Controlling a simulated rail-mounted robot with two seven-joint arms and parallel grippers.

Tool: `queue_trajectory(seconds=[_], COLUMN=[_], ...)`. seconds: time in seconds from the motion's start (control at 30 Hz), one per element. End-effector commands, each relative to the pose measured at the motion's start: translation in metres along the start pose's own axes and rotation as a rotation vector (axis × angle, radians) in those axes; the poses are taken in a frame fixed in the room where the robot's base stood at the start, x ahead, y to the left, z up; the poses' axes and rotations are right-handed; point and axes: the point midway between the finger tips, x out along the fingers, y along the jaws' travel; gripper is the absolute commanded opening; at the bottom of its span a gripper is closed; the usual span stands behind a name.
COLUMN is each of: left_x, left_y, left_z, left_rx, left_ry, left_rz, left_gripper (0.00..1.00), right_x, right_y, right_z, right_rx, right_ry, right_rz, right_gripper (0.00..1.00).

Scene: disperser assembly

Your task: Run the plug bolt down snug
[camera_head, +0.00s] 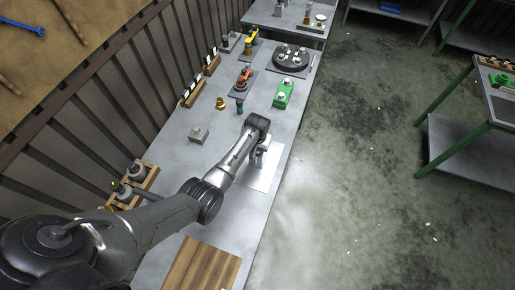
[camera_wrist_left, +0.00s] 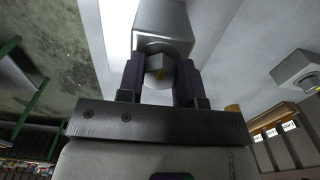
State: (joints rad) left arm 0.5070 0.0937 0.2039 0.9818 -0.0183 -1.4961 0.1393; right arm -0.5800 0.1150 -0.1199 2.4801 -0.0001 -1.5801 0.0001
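The plug bolt (camera_wrist_left: 160,72) shows in the left wrist view as a grey hex head at the near face of a light grey metal block (camera_wrist_left: 163,25). My left gripper (camera_wrist_left: 160,80) has one dark finger on each side of the hex head. Both fingers appear to touch its flats, so it looks shut on the bolt. In the head view my left gripper (camera_head: 258,156) is at the block, over a pale plate (camera_head: 262,178) on the grey bench; my wrist partly hides the block. How deep the bolt sits cannot be seen. My right gripper is not in view.
A small grey block (camera_head: 198,134) stands on the bench (camera_head: 210,165) to the left. Farther back are a brass part (camera_head: 220,103), a green part (camera_head: 284,93) and a black round fixture (camera_head: 291,58). A wooden bottle rack (camera_head: 140,183) and a wooden board (camera_head: 203,265) lie nearer.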

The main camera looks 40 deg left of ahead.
Motion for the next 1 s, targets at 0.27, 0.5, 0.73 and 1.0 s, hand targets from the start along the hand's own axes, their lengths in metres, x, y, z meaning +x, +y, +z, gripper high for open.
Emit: queue_trajectory(seconds=[0.27,0.5,0.73,1.0], left_x=[0.0,-0.002,-0.003,-0.002], left_y=[0.0,-0.001,-0.002,-0.003], left_z=[0.0,0.0,0.0,0.0], left_rx=[0.0,0.036,0.177,0.429], left_ry=[0.0,-0.001,-0.002,-0.003], left_rz=[0.0,-0.001,-0.002,-0.003], left_gripper=[0.08,0.08,0.08,0.08], right_x=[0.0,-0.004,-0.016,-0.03], right_y=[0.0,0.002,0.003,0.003], right_z=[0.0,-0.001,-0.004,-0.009], right_rx=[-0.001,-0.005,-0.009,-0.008], right_ry=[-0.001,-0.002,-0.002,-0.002], right_rz=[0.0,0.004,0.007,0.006], right_gripper=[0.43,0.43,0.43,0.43])
